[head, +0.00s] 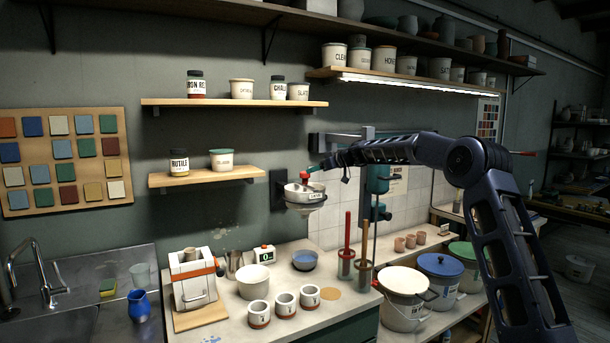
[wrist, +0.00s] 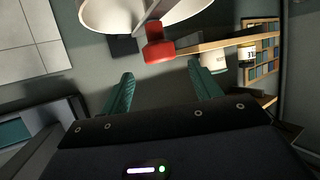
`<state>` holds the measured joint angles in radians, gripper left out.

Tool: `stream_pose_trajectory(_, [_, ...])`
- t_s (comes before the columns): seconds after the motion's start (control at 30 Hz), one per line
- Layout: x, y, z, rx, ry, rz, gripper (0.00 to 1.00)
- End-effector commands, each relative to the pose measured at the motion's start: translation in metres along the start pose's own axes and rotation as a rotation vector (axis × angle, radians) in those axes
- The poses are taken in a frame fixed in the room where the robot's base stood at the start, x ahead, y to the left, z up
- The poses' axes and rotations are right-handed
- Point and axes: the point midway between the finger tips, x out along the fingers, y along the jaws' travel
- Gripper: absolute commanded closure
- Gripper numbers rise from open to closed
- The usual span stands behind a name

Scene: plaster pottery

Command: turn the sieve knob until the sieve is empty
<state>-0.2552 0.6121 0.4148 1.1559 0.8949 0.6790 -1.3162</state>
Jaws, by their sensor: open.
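The sieve (head: 303,194) is a pale bowl-shaped thing with a small label, mounted on the wall at the middle of the head view. Its red knob (head: 304,175) shows at its top. In the wrist view the knob (wrist: 158,51) sits on a metal bar across the bowl (wrist: 112,14). My gripper (wrist: 162,82) is open, its two green fingers apart and pointing toward the knob. The knob lies just beyond the fingertips, between their lines, and nothing is between the fingers. In the head view the gripper tip (head: 315,168) is close beside the knob. The sieve's contents are hidden.
Shelves with jars (head: 221,158) are left of the sieve. Below stand a white bowl (head: 253,282), three labelled cups (head: 285,301) and a blue-filled bowl (head: 305,261) on the counter. A green mixer-like machine (head: 377,180) stands behind my arm. Lidded buckets (head: 440,280) are at the right.

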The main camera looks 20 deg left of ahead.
Motion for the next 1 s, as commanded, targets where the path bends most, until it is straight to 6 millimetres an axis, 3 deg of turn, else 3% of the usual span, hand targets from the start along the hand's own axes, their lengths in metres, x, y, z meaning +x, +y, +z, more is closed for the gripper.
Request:
stream_pose_trajectory(0.2, [0.037,-0.001,0.001,-0.002,-0.001,-0.002,0.37])
stream_pose_trajectory(0.4, [0.058,-0.001,0.001,-0.001,-0.001,-0.001,0.37])
stream_pose_trajectory(0.83, [0.065,-0.001,0.000,-0.001,-0.001,0.000,0.37])
stream_pose_trajectory(1.0, [0.065,-0.001,0.000,-0.001,-0.001,0.000,0.69])
